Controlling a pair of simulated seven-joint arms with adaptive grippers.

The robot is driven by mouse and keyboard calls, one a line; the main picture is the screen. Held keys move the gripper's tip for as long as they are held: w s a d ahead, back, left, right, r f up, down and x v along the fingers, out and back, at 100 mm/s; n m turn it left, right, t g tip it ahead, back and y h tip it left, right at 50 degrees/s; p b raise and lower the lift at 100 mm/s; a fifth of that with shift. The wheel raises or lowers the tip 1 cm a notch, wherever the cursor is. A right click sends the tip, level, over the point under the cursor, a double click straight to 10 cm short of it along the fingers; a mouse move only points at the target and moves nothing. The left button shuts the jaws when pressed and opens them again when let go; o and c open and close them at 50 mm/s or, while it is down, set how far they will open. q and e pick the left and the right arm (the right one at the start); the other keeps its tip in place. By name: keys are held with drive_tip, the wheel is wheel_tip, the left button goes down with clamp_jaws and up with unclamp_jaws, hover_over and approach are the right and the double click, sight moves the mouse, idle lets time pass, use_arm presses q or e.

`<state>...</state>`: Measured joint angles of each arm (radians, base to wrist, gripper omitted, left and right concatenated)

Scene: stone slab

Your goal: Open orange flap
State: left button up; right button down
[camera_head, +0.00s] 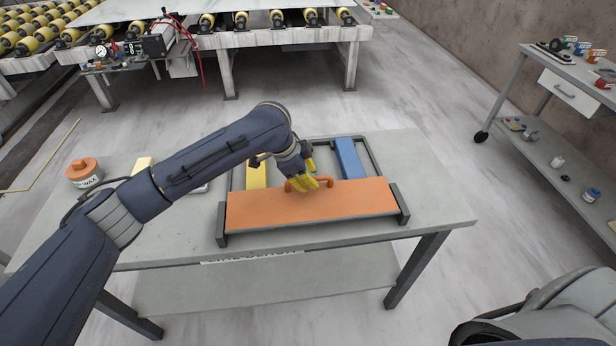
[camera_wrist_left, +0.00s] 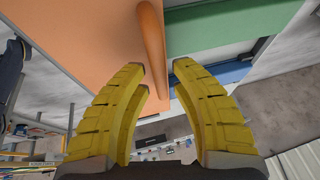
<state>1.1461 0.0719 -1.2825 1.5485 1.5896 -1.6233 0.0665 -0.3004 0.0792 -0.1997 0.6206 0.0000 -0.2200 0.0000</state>
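The orange flap (camera_head: 310,204) is a wide panel lying across the front of a dark frame on the table. Its orange handle (camera_head: 292,185) is near the far edge. My left gripper (camera_head: 316,182) is over the handle, its yellow fingers pointing down. In the left wrist view the fingers (camera_wrist_left: 158,80) are apart, with the handle bar (camera_wrist_left: 152,40) reaching between their tips; I see no clear grip on it. The flap (camera_wrist_left: 75,35) fills the upper left there. My right gripper is out of view.
Behind the flap, the frame (camera_head: 376,158) holds a yellow panel (camera_head: 256,175) and a blue panel (camera_head: 348,158); a green panel (camera_wrist_left: 225,30) shows in the left wrist view. A wax tub (camera_head: 85,173) stands at the table's left. The table's right end is clear.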

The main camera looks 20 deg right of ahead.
use_arm(q)
clamp_jaws()
